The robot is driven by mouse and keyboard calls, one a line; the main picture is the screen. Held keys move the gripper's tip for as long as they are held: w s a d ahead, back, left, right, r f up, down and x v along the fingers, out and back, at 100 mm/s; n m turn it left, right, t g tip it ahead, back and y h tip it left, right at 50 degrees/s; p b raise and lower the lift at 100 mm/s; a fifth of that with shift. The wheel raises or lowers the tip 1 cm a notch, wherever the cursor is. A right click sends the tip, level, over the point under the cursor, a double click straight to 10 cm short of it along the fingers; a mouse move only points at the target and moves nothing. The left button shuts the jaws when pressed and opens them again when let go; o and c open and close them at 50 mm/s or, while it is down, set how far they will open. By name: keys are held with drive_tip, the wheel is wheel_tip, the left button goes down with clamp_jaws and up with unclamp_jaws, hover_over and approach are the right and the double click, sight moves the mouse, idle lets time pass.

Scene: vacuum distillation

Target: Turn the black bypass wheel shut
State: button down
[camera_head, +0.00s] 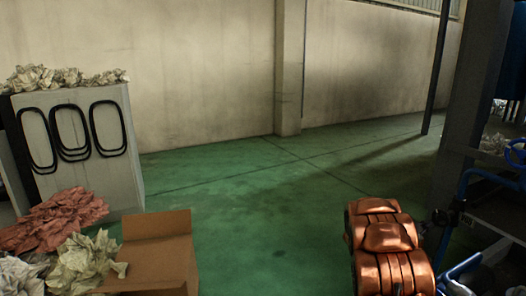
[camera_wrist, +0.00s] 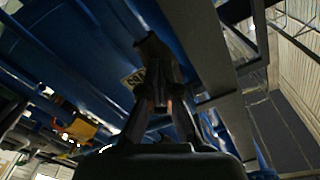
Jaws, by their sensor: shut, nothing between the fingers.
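I cannot make out the black bypass wheel for certain in either view. My gripper (camera_wrist: 160,104) shows in the wrist view, its fingers pointing up the picture, close together and with nothing held. A dark, narrow part (camera_wrist: 152,58) lies just beyond the fingertips; its shape is too dim to name, and I cannot tell whether the fingers touch it. A large blue body (camera_wrist: 85,45) fills the upper left behind it. In the head view my gripper cannot be made out; a small dark shape (camera_head: 440,216) near blue piping is unclear.
A copper-coloured ribbed mass (camera_head: 388,250) is at the lower right. A cardboard box (camera_head: 158,255) and crumpled paper (camera_head: 60,218) lie at the left, before a grey cabinet (camera_head: 118,180). Blue pipes (camera_head: 485,178) and a dark post edge the right. The green floor between is clear.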

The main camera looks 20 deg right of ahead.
drive_tip(key=shift+w+r+p, duration=0.7)
drive_tip(key=shift+r+p, duration=0.05)
drive_tip(key=shift+p, duration=0.4)
idle(0.4)
drive_tip(key=shift+w+f, duration=0.25)
drive_tip(key=shift+w, duration=0.05)
drive_tip(key=a, duration=0.6)
idle(0.4)
drive_tip(key=shift+s+f, duration=0.1)
drive_tip(key=s+f+n+b, duration=0.2)
drive_tip(key=s+n+b, duration=0.1)
drive_tip(key=s+n, duration=0.25)
drive_tip(key=d+p, duration=0.1)
drive_tip(key=d, duration=0.5)
drive_tip(key=shift+w+r, duration=0.2)
drive_tip(key=shift+w, duration=0.1)
